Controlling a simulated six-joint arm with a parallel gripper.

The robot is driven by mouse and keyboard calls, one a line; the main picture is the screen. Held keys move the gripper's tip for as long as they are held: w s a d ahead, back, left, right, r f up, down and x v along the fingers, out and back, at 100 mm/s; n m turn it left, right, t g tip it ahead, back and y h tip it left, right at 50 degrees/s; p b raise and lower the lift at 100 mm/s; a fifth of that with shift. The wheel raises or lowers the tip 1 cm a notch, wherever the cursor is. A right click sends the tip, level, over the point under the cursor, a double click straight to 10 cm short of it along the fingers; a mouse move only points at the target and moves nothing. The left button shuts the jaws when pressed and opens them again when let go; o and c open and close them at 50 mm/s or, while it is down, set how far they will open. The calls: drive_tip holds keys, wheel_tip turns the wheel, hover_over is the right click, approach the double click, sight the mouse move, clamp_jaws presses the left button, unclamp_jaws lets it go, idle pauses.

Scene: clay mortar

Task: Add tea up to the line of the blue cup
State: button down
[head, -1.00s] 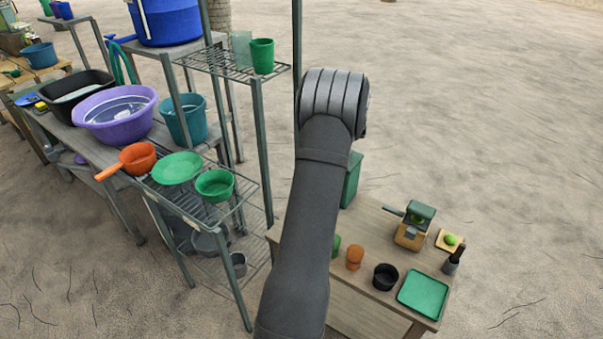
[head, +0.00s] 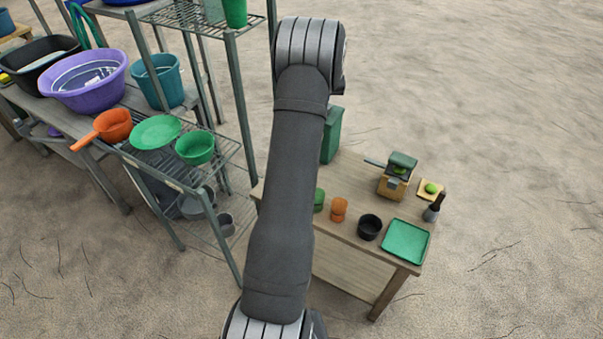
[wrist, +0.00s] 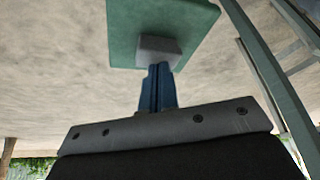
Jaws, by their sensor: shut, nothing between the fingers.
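No blue cup and no tea can be made out in either view. My gripper (wrist: 157,72) shows in the wrist view with its two blue fingers together, shut and empty. A green panel-like thing (wrist: 125,25) is beyond the fingertips, with a grey block at its lower edge; I cannot tell whether the fingers touch it. In the head view my arm hides the gripper. On the low wooden table (head: 345,225) stand a green cup (head: 319,200), partly behind my arm, an orange cup (head: 339,209) and a black pot (head: 370,227).
The table also holds a green tray (head: 406,242), a wooden box-like device with a green top (head: 395,177) and a dark bottle (head: 433,207). A green bin (head: 331,135) stands behind my arm. A metal rack (head: 215,150) with bowls is at left. Open sand lies right.

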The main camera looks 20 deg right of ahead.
drive_tip(key=shift+f, duration=0.5)
idle(0.4)
drive_tip(key=shift+r, duration=2.5)
drive_tip(key=shift+f, duration=0.15)
